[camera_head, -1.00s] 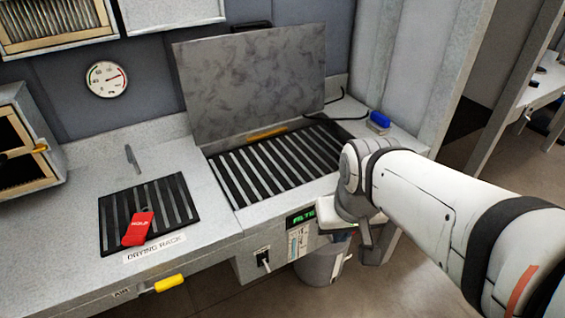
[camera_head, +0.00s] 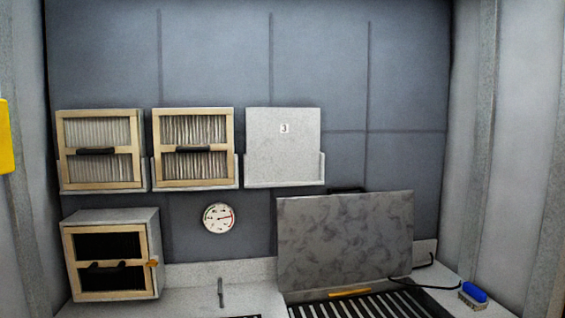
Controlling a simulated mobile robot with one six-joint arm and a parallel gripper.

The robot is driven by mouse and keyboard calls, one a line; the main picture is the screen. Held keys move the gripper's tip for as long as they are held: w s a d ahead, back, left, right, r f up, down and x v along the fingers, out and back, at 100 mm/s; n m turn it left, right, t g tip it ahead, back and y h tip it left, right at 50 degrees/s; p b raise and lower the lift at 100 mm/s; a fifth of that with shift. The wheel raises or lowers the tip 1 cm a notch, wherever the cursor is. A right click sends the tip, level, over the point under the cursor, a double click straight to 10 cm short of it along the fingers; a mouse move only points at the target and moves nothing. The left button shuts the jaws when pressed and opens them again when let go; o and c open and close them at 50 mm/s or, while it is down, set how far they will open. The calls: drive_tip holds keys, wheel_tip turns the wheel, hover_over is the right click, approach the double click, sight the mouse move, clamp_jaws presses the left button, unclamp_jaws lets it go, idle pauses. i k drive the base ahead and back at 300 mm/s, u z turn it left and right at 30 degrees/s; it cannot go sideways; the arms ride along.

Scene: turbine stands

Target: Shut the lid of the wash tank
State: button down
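The wash tank's lid (camera_head: 345,238) is a mottled grey panel. It stands raised, nearly upright, along the back of the wash tank. The tank's opening shows black and grey slats (camera_head: 375,306) at the bottom of the view, cut off by the frame edge. A yellow-orange strip (camera_head: 350,292) lies at the lid's lower edge. A dark handle (camera_head: 346,190) shows behind the lid's top edge. My gripper and arm are out of view now.
A box with dark windows (camera_head: 112,255) stands on the counter at left. Framed filters (camera_head: 100,150) and a panel marked 3 (camera_head: 284,146) hang above. A round gauge (camera_head: 219,218) is on the wall. A blue brush (camera_head: 474,293) and black cable (camera_head: 432,282) lie right of the tank.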

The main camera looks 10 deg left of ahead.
sight(330, 239)
drive_tip(key=u, duration=0.5)
drive_tip(key=k, duration=0.8)
drive_tip(key=z, duration=1.4)
drive_tip(key=i, duration=1.35)
drive_tip(key=u, duration=1.5)
drive_tip(key=i, duration=0.7)
drive_tip(key=z, duration=0.05)
